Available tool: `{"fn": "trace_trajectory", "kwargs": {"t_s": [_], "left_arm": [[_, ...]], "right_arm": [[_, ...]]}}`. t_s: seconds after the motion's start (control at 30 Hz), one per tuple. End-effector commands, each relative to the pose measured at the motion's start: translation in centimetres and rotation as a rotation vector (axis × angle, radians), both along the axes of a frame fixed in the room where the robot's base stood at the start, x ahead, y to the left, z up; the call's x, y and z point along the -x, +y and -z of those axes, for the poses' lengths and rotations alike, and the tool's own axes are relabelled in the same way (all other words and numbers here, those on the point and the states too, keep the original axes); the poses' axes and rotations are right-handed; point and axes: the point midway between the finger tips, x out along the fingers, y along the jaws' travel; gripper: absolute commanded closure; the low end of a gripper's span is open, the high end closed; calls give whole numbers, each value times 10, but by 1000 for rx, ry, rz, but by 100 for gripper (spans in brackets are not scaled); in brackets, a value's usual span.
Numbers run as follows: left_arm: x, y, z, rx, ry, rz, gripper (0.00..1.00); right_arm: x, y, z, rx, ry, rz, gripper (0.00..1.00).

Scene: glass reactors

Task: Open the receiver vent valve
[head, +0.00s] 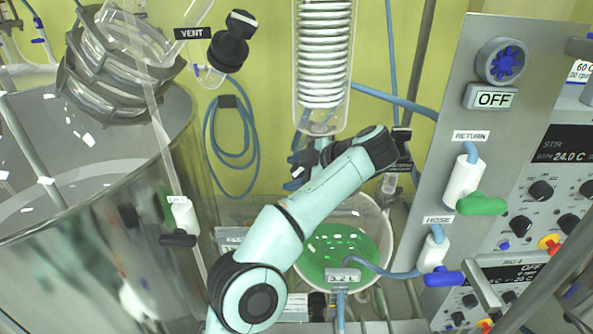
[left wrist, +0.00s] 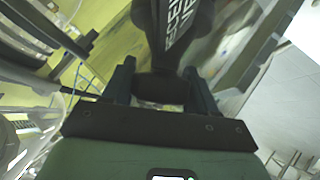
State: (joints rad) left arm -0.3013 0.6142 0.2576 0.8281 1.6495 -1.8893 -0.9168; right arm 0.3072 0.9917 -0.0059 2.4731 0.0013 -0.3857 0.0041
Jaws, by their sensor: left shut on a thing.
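In the left wrist view, my left gripper (left wrist: 158,78) has its two dark fingers on either side of a black handle (left wrist: 160,90) and is shut on it. A black part with partly readable white lettering (left wrist: 182,24) stands just beyond the handle; its last letters look like the start of "VENT". In the head view, my left arm reaches up across the middle, and its fingers and the handle are mostly hidden, so I cannot tell how far the handle is turned. My right gripper is in neither view.
A glass coil condenser (head: 324,60) hangs above my arm. A large steel vessel (head: 90,240) is at left, with a "VENT" label (head: 192,33) above. A control panel (head: 500,130) with green and blue valve handles fills the right.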

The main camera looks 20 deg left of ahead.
Motion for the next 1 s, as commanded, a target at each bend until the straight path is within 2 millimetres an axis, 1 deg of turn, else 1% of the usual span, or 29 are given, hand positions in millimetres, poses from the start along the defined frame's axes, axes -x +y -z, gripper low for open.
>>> {"fn": "trace_trajectory", "kwargs": {"t_s": [0.1,0.4,1.0], "left_arm": [[1,0,0,29,-1,-46,73],[2,0,1,71,0,-110,73],[3,0,1,82,2,-131,73]], "right_arm": [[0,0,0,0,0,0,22],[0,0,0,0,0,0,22],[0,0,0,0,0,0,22]]}}
